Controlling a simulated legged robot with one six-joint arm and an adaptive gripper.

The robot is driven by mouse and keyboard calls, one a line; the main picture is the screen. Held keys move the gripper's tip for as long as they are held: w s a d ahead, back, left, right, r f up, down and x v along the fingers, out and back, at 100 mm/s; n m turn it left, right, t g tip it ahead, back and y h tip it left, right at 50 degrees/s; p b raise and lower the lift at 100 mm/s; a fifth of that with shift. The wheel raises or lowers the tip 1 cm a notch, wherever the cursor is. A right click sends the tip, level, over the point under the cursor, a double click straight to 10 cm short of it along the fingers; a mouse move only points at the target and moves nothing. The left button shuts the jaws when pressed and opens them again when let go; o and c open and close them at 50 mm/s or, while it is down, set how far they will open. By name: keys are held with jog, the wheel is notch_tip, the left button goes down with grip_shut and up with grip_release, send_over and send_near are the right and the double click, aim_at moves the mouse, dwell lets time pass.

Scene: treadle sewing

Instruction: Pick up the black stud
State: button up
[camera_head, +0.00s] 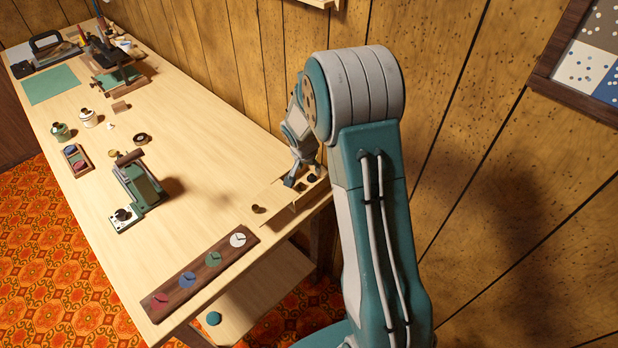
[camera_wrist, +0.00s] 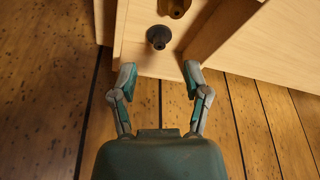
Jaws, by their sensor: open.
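The black stud (camera_wrist: 158,37) stands in the wrist view on a pale wooden surface, a little ahead of my fingertips and roughly centred between them. My gripper (camera_wrist: 158,76) is open and empty, its two fingers spread to either side with a gap before the stud. In the head view my gripper (camera_head: 300,183) is low at the table's right end, near the wall. A small dark shape (camera_head: 311,178) beside it there may be the stud, but it is too small to be sure.
A brass-brown piece (camera_wrist: 177,7) stands just beyond the stud. A raised wooden side (camera_wrist: 236,38) runs close on the right in the wrist view. The panelled wall (camera_head: 470,100) is near my arm. A strip with coloured discs (camera_head: 200,272) lies along the table's near edge.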

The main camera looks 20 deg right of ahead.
aim_at(312, 175)
jog(key=shift+d+f, duration=0.3)
jog(key=shift+f, duration=0.05)
jog(key=x, duration=0.4)
jog(key=shift+w+d+f, duration=0.25)
jog(key=shift+w+d, duration=0.05)
jog(key=shift+w+a+f, duration=0.1)
jog(key=shift+a+f, duration=0.15)
jog(key=shift+c, duration=0.7)
jog(key=shift+d, duration=0.15)
jog(key=c, duration=0.7)
